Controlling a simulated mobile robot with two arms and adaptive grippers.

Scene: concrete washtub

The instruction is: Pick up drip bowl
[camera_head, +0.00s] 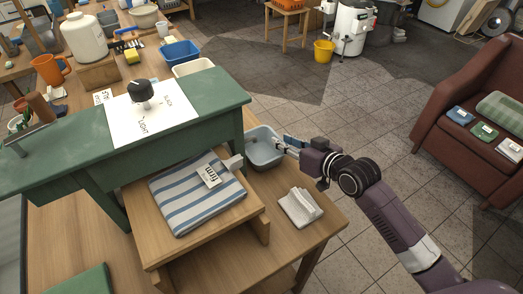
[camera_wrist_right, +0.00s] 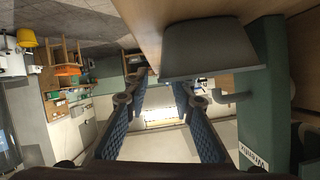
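The drip bowl looks to be the grey-blue bowl (camera_head: 262,152) on the wooden table, beside the green bench and the folded striped cloth. In the right wrist view it is the grey tapered shape (camera_wrist_right: 212,50) at the top, just beyond the fingers. My right gripper (camera_head: 287,143) is at the bowl's right side, close to its rim. In the wrist view its two blue-padded fingers (camera_wrist_right: 165,95) are apart, with nothing visible between them. Whether a finger touches the bowl cannot be told. My left gripper is not in view.
A striped cloth (camera_head: 190,200) lies on a raised wooden shelf left of the bowl. A white folded cloth (camera_head: 300,207) lies near the table's right edge. The green bench (camera_head: 215,95) stands behind the shelf. Open tiled floor lies to the right, before a brown armchair (camera_head: 455,90).

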